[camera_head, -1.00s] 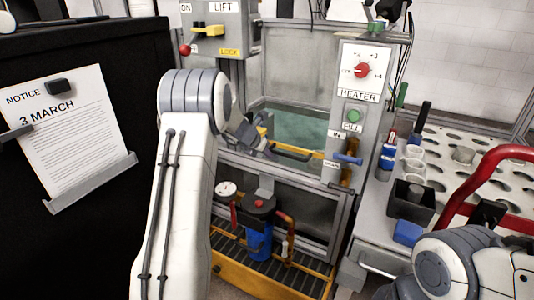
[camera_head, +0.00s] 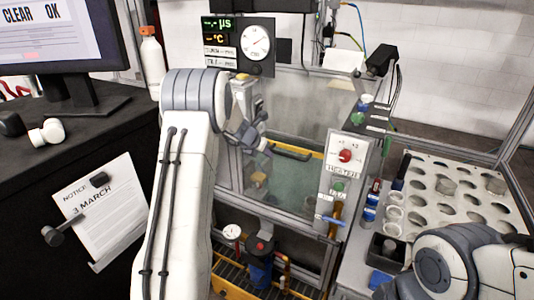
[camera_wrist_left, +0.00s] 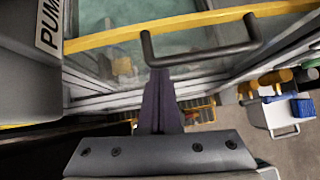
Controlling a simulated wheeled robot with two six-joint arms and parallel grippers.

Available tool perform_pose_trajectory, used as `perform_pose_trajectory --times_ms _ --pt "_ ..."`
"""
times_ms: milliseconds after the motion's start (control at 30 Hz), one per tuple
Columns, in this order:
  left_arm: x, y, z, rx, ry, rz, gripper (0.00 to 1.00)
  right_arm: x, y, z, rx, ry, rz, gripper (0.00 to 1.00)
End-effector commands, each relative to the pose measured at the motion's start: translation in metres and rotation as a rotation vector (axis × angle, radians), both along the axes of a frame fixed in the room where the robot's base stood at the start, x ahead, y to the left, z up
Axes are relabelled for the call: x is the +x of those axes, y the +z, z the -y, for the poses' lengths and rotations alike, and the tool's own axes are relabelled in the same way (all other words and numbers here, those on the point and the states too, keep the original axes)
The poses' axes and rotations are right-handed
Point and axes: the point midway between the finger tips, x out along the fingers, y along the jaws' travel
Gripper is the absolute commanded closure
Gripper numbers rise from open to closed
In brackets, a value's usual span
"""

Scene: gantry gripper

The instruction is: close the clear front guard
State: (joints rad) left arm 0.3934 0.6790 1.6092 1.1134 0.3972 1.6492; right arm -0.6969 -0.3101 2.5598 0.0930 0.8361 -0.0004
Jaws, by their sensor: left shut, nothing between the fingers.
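The clear front guard (camera_head: 288,185) is a see-through panel with a yellow top edge, at the front of the tank in the head view. Its edge stands about level with the heater dial. In the left wrist view a dark bar handle (camera_wrist_left: 205,50) is fixed at the yellow edge. My left gripper (camera_head: 266,149) is at the left part of this edge. In the wrist view its shut, empty fingers (camera_wrist_left: 160,75) point at the handle from below, by its left end; I cannot tell whether they touch it. My right gripper is out of view.
The heater post (camera_head: 347,155) with its red knob stands right of the guard. A white rack with holes (camera_head: 455,215) is farther right. A blue filter (camera_head: 260,270) and pipes sit below the tank. A black cabinet with a notice (camera_head: 100,210) is at left.

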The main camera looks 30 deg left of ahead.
Motion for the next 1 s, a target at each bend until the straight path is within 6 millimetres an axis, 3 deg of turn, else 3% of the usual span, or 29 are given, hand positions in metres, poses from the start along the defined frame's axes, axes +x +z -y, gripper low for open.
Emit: perform_pose_trajectory --times_ms 33,300,767,1000 --pt "0.001 0.022 -0.001 0.002 0.003 0.005 1.0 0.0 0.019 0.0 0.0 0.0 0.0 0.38" --pt "0.001 0.041 -0.001 0.001 0.002 0.005 1.0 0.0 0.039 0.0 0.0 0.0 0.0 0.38" --pt "0.001 0.039 0.0 0.001 0.0 0.003 1.0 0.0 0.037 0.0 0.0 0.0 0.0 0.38" --pt "-0.005 0.015 0.002 0.001 -0.003 0.001 1.0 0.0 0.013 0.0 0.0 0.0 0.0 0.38"
